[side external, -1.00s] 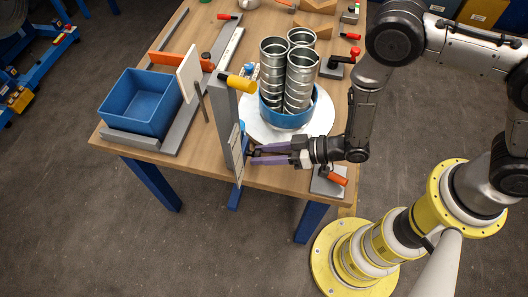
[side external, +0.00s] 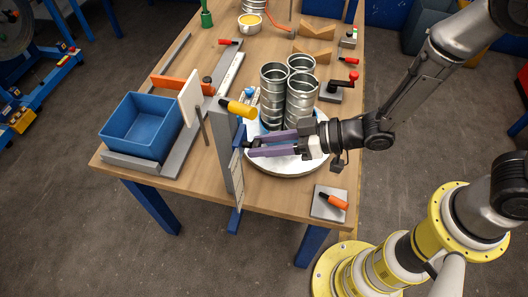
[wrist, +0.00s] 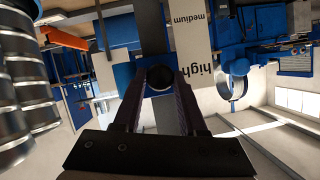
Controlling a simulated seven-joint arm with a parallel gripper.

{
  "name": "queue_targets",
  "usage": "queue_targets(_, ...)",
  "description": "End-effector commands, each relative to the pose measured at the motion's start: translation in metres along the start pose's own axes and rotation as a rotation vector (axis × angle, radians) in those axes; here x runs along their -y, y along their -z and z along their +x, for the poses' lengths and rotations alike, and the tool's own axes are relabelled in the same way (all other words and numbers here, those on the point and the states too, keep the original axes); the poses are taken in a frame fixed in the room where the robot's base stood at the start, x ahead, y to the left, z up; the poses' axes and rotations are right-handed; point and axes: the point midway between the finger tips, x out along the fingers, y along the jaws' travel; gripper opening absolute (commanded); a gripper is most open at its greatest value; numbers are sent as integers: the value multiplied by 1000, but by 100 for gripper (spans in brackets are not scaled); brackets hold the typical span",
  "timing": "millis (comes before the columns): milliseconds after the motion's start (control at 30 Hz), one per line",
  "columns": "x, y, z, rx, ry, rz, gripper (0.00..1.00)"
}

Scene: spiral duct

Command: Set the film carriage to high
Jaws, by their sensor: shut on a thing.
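The film carriage (side external: 239,136) is a small blue part on the front of the grey upright post (side external: 224,145). My gripper (side external: 250,144) reaches it from the right, its two purple-grey fingers level. In the wrist view, my gripper (wrist: 160,75) is shut on the blue carriage (wrist: 147,68), around a dark round part. A pale label plate (wrist: 193,50) there reads "medium" and "high"; the carriage is beside the word "high". The fingers partly cover the carriage.
A turntable (side external: 290,164) with upright metal spiral ducts (side external: 272,95) stands just behind my gripper. A yellow-handled part (side external: 238,108) sticks out above the carriage. A blue bin (side external: 140,128) is at left.

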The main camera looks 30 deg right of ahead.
Motion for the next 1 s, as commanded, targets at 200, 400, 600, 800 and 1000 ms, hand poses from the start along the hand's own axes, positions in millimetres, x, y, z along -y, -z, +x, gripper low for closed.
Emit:
queue_targets(200,2,7,-1,-15,5,-3,0)
queue_targets(400,2,8,-1,-17,5,-4,59)
queue_targets(600,1,5,-1,-10,3,-2,71)
queue_targets(800,1,4,-1,-7,2,-2,71)
queue_targets(1000,1,4,-8,-7,1,-1,71)
